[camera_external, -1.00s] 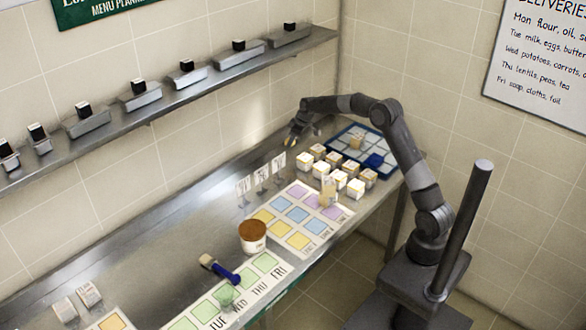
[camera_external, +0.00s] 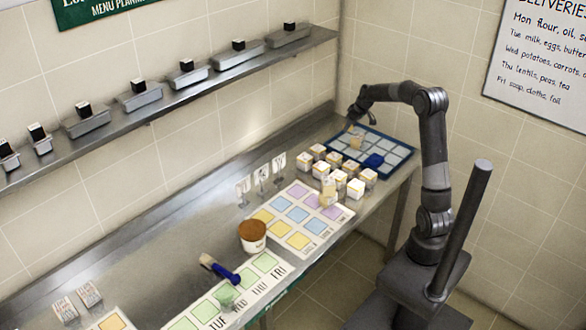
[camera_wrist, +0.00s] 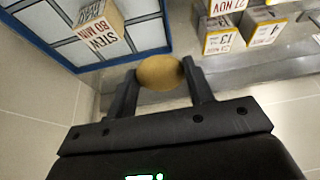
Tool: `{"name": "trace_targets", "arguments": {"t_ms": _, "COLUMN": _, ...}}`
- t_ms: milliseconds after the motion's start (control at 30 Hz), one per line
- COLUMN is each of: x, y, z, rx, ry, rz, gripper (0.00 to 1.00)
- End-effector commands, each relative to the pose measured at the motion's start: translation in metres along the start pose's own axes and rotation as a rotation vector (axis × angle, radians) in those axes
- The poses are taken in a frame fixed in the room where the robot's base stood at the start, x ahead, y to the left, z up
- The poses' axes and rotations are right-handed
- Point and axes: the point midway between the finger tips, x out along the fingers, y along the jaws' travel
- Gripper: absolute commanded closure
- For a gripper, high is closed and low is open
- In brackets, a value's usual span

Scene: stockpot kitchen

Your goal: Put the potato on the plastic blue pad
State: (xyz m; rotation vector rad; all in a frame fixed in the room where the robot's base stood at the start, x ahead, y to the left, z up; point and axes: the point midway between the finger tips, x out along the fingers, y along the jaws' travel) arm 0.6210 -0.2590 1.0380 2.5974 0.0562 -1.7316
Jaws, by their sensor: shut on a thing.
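My gripper (camera_external: 361,115) is shut on the potato (camera_wrist: 160,72), a smooth brown oval held between the two fingertips in the wrist view. The potato cannot be made out in the external view. The blue pad (camera_external: 401,143) is a dark blue-edged board with pale squares at the far right end of the counter. My gripper is above the counter near the pad's back left corner. In the wrist view the pad's blue edge (camera_wrist: 110,62) runs just left of the potato, which appears outside that edge.
A labelled "STEW" block (camera_wrist: 98,28) stands on the pad, and a dark blue item (camera_external: 374,161) lies on it. Several white labelled cubes (camera_external: 333,159) stand left of the pad. A brown-topped tub (camera_external: 252,236) and a blue-handled brush (camera_external: 221,268) are farther along the counter.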

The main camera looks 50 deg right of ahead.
Motion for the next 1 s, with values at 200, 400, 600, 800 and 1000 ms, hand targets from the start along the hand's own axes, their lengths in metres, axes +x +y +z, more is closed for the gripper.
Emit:
{"name": "trace_targets", "arguments": {"t_ms": 200, "x": -0.049, "y": 0.048, "z": 0.096, "rx": 0.195, "ry": 0.001, "rz": 0.083, "gripper": 0.75}}
{"name": "trace_targets", "arguments": {"t_ms": 400, "x": -0.079, "y": 0.066, "z": 0.174, "rx": 0.348, "ry": 0.0, "rz": 0.149, "gripper": 0.75}}
{"name": "trace_targets", "arguments": {"t_ms": 600, "x": -0.093, "y": 0.068, "z": 0.219, "rx": 0.437, "ry": 0.0, "rz": 0.186, "gripper": 0.75}}
{"name": "trace_targets", "arguments": {"t_ms": 800, "x": -0.084, "y": 0.062, "z": 0.223, "rx": 0.458, "ry": -0.003, "rz": 0.194, "gripper": 0.75}}
{"name": "trace_targets", "arguments": {"t_ms": 1000, "x": -0.044, "y": 0.042, "z": 0.196, "rx": 0.454, "ry": -0.003, "rz": 0.191, "gripper": 0.75}}
